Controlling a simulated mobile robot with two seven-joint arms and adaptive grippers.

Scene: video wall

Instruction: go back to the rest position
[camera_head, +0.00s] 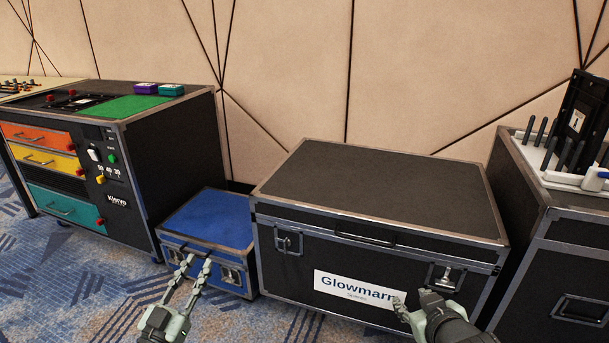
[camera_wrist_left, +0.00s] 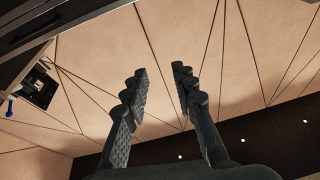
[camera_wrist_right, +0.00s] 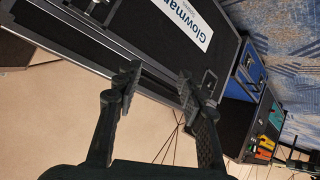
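My left gripper (camera_head: 194,268) is in front of the blue case in the head view. Its two fingers stand apart with nothing between them, as its wrist view (camera_wrist_left: 160,75) also shows. My right gripper (camera_head: 412,298) is in front of the lower right part of the black Glowmarn case (camera_head: 385,195), partly over the end of its label. In the right wrist view its fingers (camera_wrist_right: 158,76) are apart and hold nothing, with the case behind them. I cannot tell whether either gripper touches a case.
The blue case (camera_head: 212,222) stands left of the black case. A cabinet with orange, yellow and teal drawers (camera_head: 65,205) is at the left. Another dark case with a white tray (camera_head: 535,150) is at the right. A panelled wall (camera_head: 290,60) closes the back.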

